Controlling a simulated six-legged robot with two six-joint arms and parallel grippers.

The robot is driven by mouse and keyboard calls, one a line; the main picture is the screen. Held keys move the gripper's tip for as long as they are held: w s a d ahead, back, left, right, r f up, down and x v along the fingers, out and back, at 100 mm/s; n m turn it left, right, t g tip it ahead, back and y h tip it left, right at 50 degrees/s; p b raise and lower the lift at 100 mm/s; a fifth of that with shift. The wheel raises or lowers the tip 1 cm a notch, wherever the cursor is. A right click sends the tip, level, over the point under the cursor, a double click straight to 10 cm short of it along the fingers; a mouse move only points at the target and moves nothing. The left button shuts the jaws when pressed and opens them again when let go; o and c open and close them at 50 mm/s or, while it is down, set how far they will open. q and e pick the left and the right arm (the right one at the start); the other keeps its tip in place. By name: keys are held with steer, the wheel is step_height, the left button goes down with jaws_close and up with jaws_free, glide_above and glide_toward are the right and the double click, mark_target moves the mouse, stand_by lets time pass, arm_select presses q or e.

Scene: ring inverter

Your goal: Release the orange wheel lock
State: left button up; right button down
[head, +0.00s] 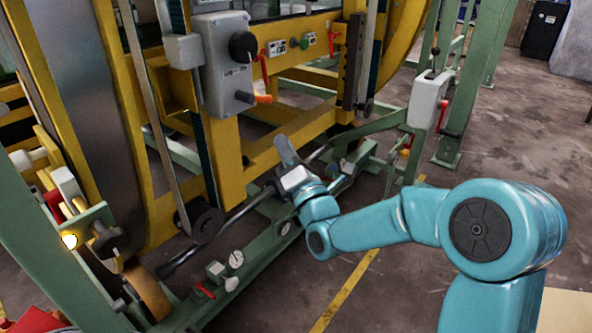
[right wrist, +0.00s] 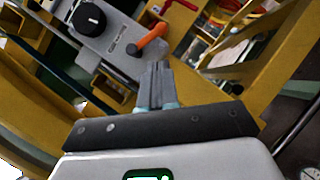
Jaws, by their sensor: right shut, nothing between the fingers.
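An orange lever (head: 262,98), which looks like the orange wheel lock, sticks out to the right from the lower part of a grey control box (head: 226,65). In the right wrist view the orange lever (right wrist: 152,42) points up and to the right, on the grey box (right wrist: 103,28). My right gripper (head: 285,150) is below the box in the head view, apart from the lever. In the right wrist view the fingers (right wrist: 156,72) are shut and empty, with their tips pointing toward the lever. My left gripper is not in view.
A black knob (head: 242,46) is on the box above the lever. A red lever (head: 263,68) is to its right. Yellow frame beams (head: 310,95) surround the box. A black rod (head: 250,203) and green base rails (head: 250,260) run below. Open floor is at right.

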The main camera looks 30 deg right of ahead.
steer(key=v, duration=0.7)
stand_by(0.3)
steer(key=w+a+f+g+y, duration=0.1)
steer(key=a+f+g, duration=0.15)
steer(key=f, duration=0.55)
steer(key=w+a+f+g+y, duration=0.1)
steer(key=a+f+g, duration=0.15)
steer(key=f, duration=0.55)
steer(key=s+a+f+m+g+y, duration=0.1)
steer(key=s+a+f+m+g, duration=0.15)
steer(key=f, duration=0.35)
steer(key=s+a+f+m+g+y, duration=0.1)
steer(key=s+a+f+m+g, duration=0.15)
steer(key=f, duration=0.45)
steer(key=s+a+f+m+g, duration=0.1)
steer(key=f+m+g, duration=0.15)
steer(key=f, duration=0.35)
steer(key=s+a+f+m+g+y, duration=0.1)
steer(key=s+a+f+m+g, duration=0.15)
steer(key=s+f+m, duration=0.35)
steer(key=s+a+f+m+g+y, duration=0.1)
steer(key=s+a+f+m+g, duration=0.1)
steer(key=s+f+m+g, duration=0.35)
steer(key=s+a+r+m+g, duration=0.1)
steer(key=s+r+m, duration=0.1)
steer(key=s+m, duration=0.5)
step_height(320, 180, up, 32)
steer(key=a+p, duration=0.1)
steer(key=p, duration=3.2)
steer(key=shift+m, duration=0.3)
